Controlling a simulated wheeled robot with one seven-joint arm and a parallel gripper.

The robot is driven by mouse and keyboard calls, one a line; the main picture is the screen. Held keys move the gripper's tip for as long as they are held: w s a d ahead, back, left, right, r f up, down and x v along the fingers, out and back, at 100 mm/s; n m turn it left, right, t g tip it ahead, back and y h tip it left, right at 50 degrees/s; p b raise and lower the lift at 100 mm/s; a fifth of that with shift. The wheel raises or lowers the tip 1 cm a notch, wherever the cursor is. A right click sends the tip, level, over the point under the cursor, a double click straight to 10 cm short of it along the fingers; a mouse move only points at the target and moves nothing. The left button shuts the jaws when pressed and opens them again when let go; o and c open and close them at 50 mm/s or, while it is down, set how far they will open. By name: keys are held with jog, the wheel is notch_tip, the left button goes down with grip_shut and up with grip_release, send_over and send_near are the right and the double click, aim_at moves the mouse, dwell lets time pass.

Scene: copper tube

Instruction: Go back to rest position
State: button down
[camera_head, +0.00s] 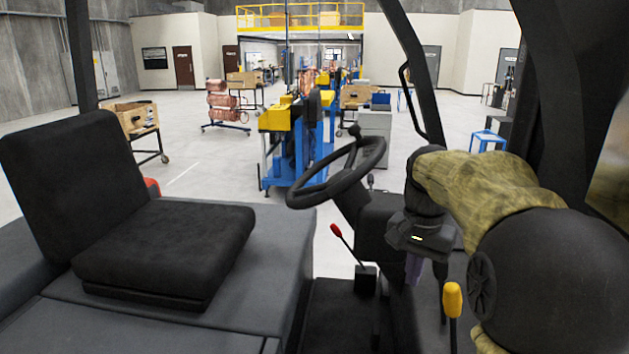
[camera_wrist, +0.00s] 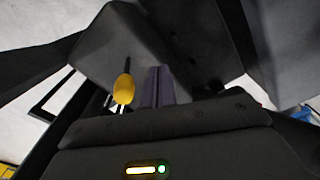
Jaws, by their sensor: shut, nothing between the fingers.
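My gripper (camera_head: 413,268) hangs pointing down at the right of the head view, between the steering wheel and the yellow-knobbed lever. In the wrist view its fingers (camera_wrist: 157,88) are together and hold nothing. The lever with the yellow knob (camera_head: 452,300) stands just right of and below my gripper in the head view. Its knob (camera_wrist: 124,89) shows left of the fingers in the wrist view, apart from them. My arm in its camouflage sleeve reaches in from the right.
The steering wheel (camera_head: 338,178) and a red-knobbed lever (camera_head: 337,231) are left of my gripper. A black seat (camera_head: 160,245) is at the left. Dark cab posts frame the view. Beyond lie blue machinery (camera_head: 291,150), carts with wooden crates and open floor.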

jog(key=s+a+f+n+b, duration=0.1)
jog(key=s+f, duration=0.3)
jog(key=f, duration=0.4)
jog(key=s+a+f+n+t+b, duration=0.1)
jog(key=s+a+f+n+b, duration=0.1)
jog(key=f, duration=0.6)
jog(key=s+a+f+n+t+b, duration=0.1)
jog(key=s+a+f+n+b, duration=0.1)
jog(key=s+f, duration=0.4)
jog(key=a+f+n, duration=0.1)
jog(key=f+n, duration=0.1)
jog(key=shift+s+a+n, duration=0.25)
jog(key=shift+s+n, duration=0.05)
